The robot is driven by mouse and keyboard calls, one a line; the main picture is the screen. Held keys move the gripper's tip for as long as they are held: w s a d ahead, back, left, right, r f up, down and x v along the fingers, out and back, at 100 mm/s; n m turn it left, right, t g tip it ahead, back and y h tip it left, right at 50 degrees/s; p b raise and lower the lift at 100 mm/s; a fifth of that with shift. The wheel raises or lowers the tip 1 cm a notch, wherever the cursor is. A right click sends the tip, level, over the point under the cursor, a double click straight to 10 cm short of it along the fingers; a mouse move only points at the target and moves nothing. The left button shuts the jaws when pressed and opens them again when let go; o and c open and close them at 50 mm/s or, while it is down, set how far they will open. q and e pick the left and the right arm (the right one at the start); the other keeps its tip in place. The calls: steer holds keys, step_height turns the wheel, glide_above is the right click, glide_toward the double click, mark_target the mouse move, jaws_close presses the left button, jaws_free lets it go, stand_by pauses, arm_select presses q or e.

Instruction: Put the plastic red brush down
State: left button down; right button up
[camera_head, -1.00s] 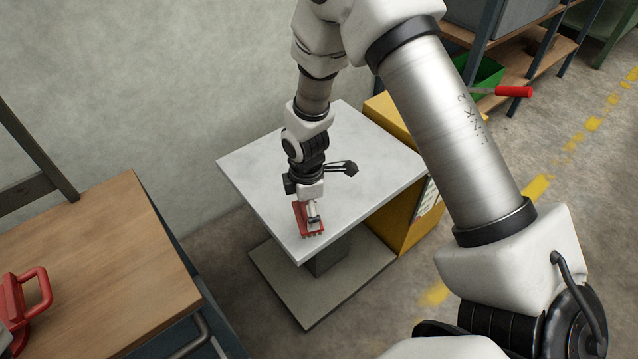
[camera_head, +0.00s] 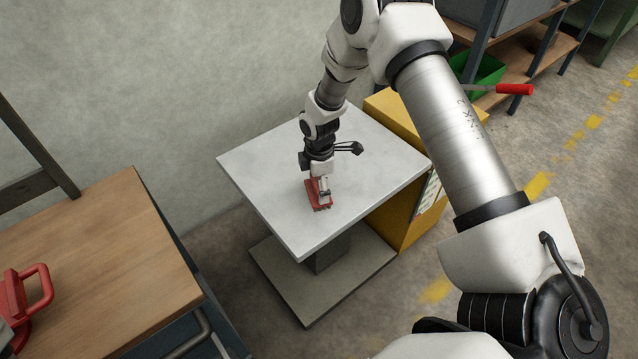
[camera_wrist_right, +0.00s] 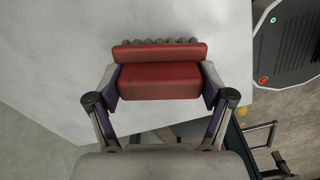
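The red plastic brush (camera_head: 317,195) is over the pale square table (camera_head: 270,205), near the middle of its top in the head view. My right gripper (camera_head: 323,187) is shut on it from above. In the right wrist view the red brush (camera_wrist_right: 160,80) sits between the two fingers of the gripper (camera_wrist_right: 160,90), with a row of grey bristle tufts along its far edge. I cannot tell whether the brush touches the table top. My left gripper is not in view.
A yellow cabinet (camera_head: 405,215) stands against the table's right side. A wooden bench (camera_head: 95,270) with a red-handled object (camera_head: 40,290) is at the left. Shelving with a green bin (camera_head: 487,75) is at the back right. The table top around the brush is clear.

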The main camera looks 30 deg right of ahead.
steer(key=o, duration=0.3)
steer(key=shift+w+r, duration=0.1)
steer(key=shift+r, duration=0.3)
step_height(320, 180, up, 12)
steer(key=shift+f+p, duration=0.25)
steer(key=shift+p, duration=0.1)
